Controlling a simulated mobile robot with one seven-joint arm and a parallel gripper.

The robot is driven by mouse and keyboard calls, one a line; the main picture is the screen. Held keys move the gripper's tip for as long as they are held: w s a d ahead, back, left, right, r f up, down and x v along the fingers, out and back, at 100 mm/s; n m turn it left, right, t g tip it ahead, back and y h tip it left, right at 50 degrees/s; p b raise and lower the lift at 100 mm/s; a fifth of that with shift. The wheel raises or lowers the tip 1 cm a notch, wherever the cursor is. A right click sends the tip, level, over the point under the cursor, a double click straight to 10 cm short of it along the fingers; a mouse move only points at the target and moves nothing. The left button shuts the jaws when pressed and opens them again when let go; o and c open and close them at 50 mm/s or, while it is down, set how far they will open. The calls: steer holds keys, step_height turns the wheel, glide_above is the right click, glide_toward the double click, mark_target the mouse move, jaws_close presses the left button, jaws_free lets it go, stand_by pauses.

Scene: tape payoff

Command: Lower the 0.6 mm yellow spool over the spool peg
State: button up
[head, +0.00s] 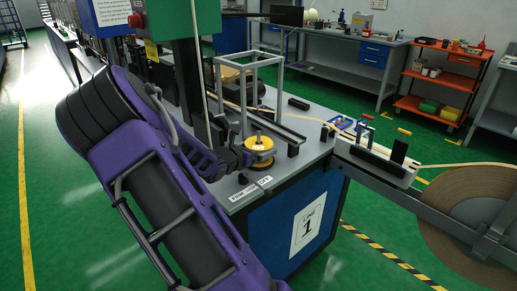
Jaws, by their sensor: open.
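The yellow spool (262,157) is at the near end of the grey bench top, lying flat with a pale label on its upper face. My gripper (246,156) reaches in from the left at the spool's left side. Its jaws are open; the fingers are small and dark, and I cannot tell whether they touch the spool.
A grey open frame (249,62) stands behind the spool. Dark rails and small black blocks (299,103) lie to its right. A bench label (250,189) is at the front edge. A large brown tape reel (468,205) stands at the right. Green floor is free in front.

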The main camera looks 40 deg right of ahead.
steer(key=shift+a, duration=0.1)
steer(key=p+v, duration=0.3)
steer(key=v, duration=1.4)
steer(key=shift+r, duration=0.15)
